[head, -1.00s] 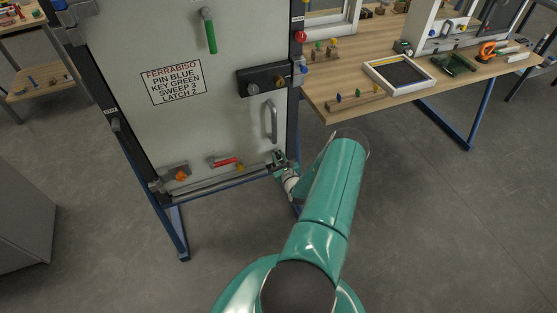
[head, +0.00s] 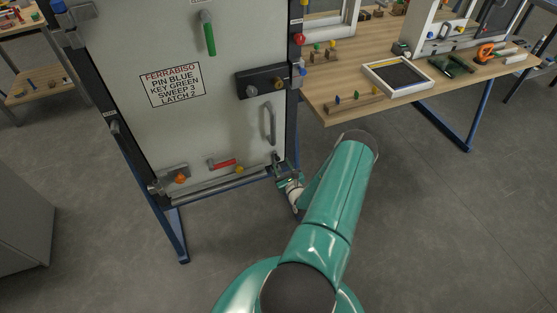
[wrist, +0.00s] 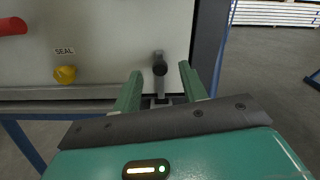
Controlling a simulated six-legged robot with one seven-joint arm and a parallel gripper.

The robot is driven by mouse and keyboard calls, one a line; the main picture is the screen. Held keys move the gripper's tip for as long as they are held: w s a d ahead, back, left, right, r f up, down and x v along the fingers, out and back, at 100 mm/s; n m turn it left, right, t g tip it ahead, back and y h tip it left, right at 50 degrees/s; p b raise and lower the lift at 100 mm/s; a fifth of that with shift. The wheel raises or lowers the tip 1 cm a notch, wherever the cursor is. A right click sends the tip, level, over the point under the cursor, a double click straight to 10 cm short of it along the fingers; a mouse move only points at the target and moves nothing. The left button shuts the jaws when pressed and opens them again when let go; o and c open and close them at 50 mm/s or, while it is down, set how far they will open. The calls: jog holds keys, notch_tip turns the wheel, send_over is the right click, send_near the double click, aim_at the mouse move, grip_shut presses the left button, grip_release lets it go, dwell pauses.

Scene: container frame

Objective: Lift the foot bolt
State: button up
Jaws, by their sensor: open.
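In the wrist view my gripper (wrist: 161,72) is open, with one green finger on each side of the bolt's line. How far the fingers are from the bolt in depth is hard to tell. The bolt's lower end is partly hidden by my gripper.
A yellow seal knob (wrist: 65,74) and a red handle (wrist: 12,26) are left of the bolt. A grey pull handle (head: 269,123) is above it. The dark frame post (wrist: 207,45) stands close on the right. A wooden table (head: 325,108) is farther right.

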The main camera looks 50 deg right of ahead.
jog(key=v, duration=0.9)
